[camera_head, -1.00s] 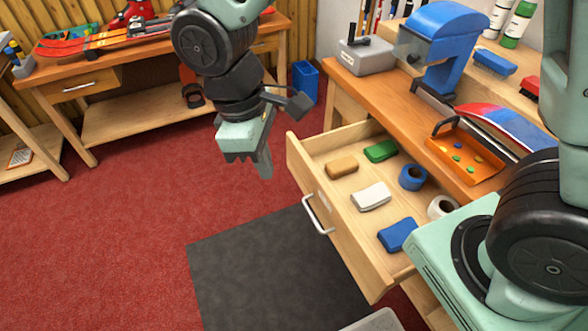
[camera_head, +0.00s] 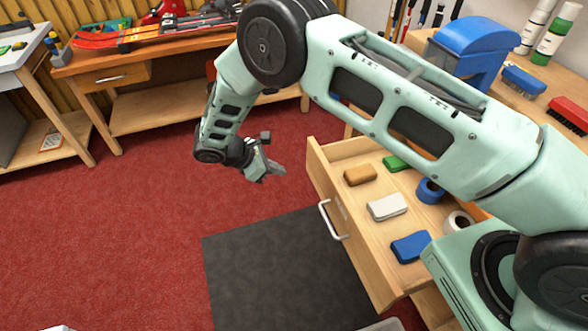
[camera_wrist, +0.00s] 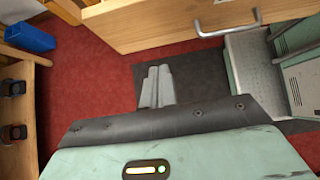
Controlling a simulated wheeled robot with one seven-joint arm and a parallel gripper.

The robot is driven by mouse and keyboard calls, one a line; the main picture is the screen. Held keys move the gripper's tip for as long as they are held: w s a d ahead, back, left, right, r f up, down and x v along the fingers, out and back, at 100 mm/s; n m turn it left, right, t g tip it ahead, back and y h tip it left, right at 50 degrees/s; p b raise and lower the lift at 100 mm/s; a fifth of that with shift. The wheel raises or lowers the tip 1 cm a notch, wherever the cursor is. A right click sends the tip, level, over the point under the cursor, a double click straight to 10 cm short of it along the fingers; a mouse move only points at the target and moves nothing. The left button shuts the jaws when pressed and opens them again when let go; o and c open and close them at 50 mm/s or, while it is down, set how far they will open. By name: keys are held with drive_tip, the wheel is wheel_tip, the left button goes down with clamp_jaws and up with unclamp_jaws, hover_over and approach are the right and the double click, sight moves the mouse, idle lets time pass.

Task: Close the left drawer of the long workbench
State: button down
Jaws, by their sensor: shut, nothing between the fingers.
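The left drawer (camera_head: 337,205) of the long workbench stands pulled out in the head view. It holds a tan block (camera_head: 360,174), a green block (camera_head: 396,162), a white block (camera_head: 387,207), a blue block (camera_head: 411,246) and rolls of tape. Its metal handle (camera_head: 331,221) is on the front face. My gripper (camera_head: 275,170) is shut and empty, left of the drawer front and apart from it, above the red floor. In the wrist view my shut fingers (camera_wrist: 157,85) point toward the drawer front (camera_wrist: 160,25), with the handle (camera_wrist: 228,24) to their right.
A dark mat (camera_head: 285,270) lies on the red floor before the drawer. A side bench (camera_head: 150,60) with skis stands at the back left. A blue bin (camera_wrist: 30,38) shows in the wrist view. My arm crosses over the workbench and hides part of it. Open floor lies left of the drawer.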

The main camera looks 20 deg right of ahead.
drive_tip(key=p, duration=0.2)
approach(320, 178)
wheel_tip(320, 178, down, 3)
drive_tip(key=shift+w+d+f+p, duration=0.1)
drive_tip(key=shift+d+f+p, duration=0.2)
drive_tip(key=shift+d, duration=0.4)
drive_tip(key=shift+d+f+p, duration=0.1)
drive_tip(key=shift+d+p, duration=0.35)
drive_tip(key=shift+d, duration=0.25)
drive_tip(key=shift+w+d+f+p, duration=0.1)
drive_tip(key=shift+d+f+p, duration=0.2)
drive_tip(key=shift+d, duration=0.4)
drive_tip(key=shift+r, duration=0.1)
drive_tip(key=d+b, duration=0.1)
drive_tip(key=d, duration=0.9)
drive_tip(key=d+b, duration=0.2)
drive_tip(key=d, duration=0.9)
drive_tip(key=w+d+b, duration=0.1)
drive_tip(key=d, duration=0.9)
drive_tip(key=shift+d, duration=0.2)
drive_tip(key=shift+d+b, duration=0.3)
drive_tip(key=shift+d, duration=0.35)
